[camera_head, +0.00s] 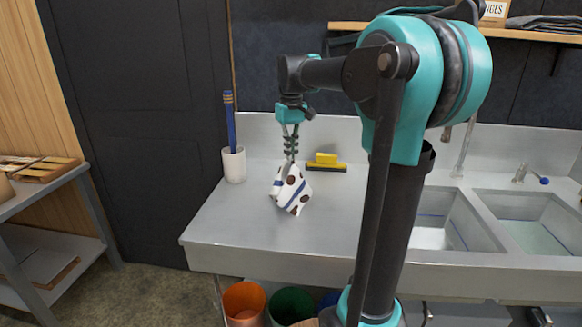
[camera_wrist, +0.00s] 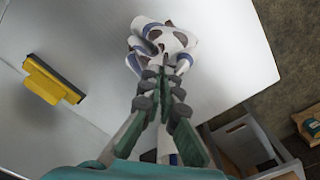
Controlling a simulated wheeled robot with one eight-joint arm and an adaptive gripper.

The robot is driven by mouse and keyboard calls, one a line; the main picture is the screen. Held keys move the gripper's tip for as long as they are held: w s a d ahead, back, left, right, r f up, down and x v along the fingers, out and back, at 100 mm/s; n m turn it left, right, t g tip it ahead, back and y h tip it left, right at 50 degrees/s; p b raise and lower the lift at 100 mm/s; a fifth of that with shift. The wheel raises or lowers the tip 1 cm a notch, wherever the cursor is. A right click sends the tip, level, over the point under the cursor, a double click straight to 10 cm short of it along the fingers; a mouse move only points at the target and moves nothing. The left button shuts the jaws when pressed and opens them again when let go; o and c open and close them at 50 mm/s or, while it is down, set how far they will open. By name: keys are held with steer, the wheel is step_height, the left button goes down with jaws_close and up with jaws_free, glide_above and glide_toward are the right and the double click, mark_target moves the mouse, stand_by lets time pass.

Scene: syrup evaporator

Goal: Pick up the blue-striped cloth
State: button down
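The cloth (camera_head: 291,190) is white with blue stripes and dark brown spots. It is bunched up below my gripper (camera_head: 290,158) over the left part of the steel counter. In the wrist view the cloth (camera_wrist: 172,38) lies at the tips of my gripper (camera_wrist: 163,72). The fingers are close together, with cloth pinched between their tips. The cloth hangs down in folds in the head view. I cannot tell whether its lowest corner touches the counter.
The steel counter (camera_head: 225,230) is clear around the cloth. A yellow-and-black squeegee head (camera_head: 325,162) lies behind it; a white cup (camera_head: 234,165) with blue sticks stands at the back left. Sink basins (camera_head: 530,225) are at right. Coloured buckets (camera_head: 244,302) stand below.

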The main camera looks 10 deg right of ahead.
step_height(320, 180, up, 12)
stand_by(0.4)
steer(key=shift+f, duration=0.1)
steer(key=c, duration=1.1)
jaws_free()
steer(key=shift+o, duration=0.3)
